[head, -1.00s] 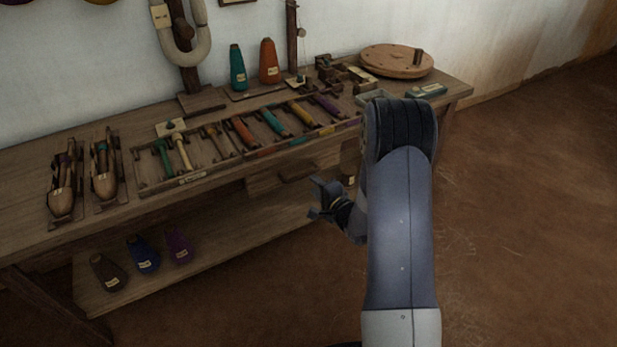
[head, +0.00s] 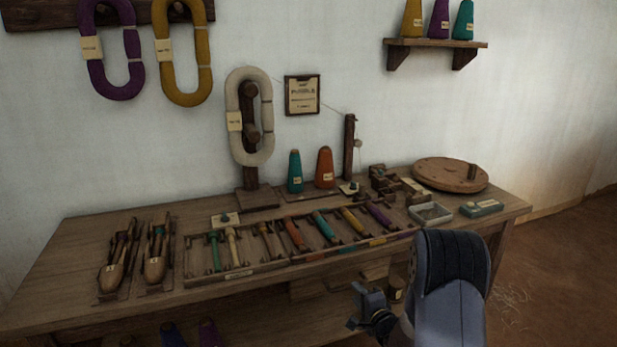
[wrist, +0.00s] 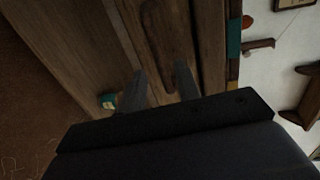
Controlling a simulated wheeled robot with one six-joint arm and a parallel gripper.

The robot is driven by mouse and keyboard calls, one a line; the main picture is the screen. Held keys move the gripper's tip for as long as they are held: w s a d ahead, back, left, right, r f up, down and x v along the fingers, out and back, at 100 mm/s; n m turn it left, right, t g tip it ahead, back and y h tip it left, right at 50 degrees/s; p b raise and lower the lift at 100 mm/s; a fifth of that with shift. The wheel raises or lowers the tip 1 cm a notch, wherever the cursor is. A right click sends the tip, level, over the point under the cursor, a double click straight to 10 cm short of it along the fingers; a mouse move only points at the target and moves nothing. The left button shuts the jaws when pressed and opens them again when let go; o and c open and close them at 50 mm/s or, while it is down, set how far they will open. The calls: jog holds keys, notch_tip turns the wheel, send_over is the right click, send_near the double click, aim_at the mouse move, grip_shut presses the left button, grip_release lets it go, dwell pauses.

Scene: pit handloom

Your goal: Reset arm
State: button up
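My gripper (head: 362,309) is in front of the workbench's front edge, at the lower right of the head view, below the tabletop level. In the wrist view my gripper (wrist: 160,88) shows two fingers standing apart with nothing between them. A brown wooden drawer or panel front (wrist: 168,35) of the bench lies beyond the fingertips; I cannot tell the exact gap. A small green object with a pale label (wrist: 108,101) shows beside the left finger in the wrist view.
The bench (head: 75,235) carries a rack of coloured bobbins (head: 235,272), two shuttles (head: 155,265), two cones (head: 325,168), a round wooden disc (head: 450,174) and a small tray (head: 430,213). A wall shelf (head: 435,43) holds cones.

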aim_at(349, 285)
jog(key=b+x, duration=0.1)
jog(key=x, duration=0.4)
jog(key=shift+w+a, duration=0.15)
jog(key=shift+w, duration=0.2)
jog(key=shift+v, duration=0.85)
jog(key=shift+f, duration=0.2)
